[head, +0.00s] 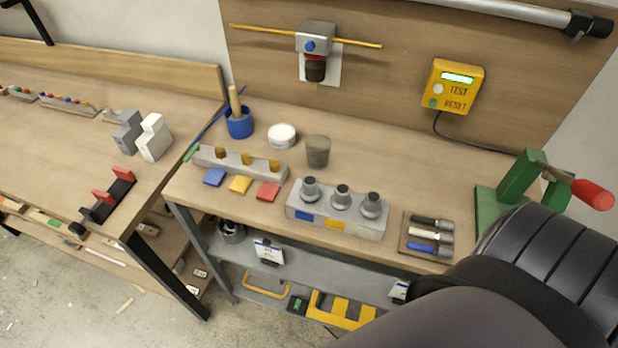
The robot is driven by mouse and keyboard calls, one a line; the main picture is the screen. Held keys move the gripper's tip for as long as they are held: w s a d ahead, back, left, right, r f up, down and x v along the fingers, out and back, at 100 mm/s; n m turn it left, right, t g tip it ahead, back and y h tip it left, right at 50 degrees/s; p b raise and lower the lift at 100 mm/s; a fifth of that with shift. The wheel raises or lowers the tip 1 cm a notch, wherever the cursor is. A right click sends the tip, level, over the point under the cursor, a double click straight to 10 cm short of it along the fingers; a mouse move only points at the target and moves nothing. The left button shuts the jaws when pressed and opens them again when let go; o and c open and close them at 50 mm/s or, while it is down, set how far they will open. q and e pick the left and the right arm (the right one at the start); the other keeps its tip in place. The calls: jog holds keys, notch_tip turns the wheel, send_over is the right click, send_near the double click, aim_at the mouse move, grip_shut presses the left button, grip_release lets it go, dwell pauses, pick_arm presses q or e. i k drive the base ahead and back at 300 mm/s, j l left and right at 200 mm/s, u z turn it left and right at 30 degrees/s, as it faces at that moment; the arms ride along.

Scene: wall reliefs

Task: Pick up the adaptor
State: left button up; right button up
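Three grey stepped metal fittings, which look like adaptors, stand upright in a grey block (335,226) near the front edge of the workbench. They are the left fitting (310,190), the middle fitting (341,195) and the right fitting (373,205). The block's front has a blue and a yellow label. I cannot tell which fitting the task means. Neither of my grippers is in view. A dark arm part of mine fills the lower right corner and hides the bench's right front.
A tool tray (403,247) lies right of the block, and a green press (520,180) with a red handle stands beyond it. A grey cup (317,151), white tin (282,136) and blue pot (239,124) stand behind. The bench's back right is clear.

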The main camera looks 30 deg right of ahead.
aim_at(371, 207)
jog(key=l+z, duration=0.1)
jog(key=z, duration=1.15)
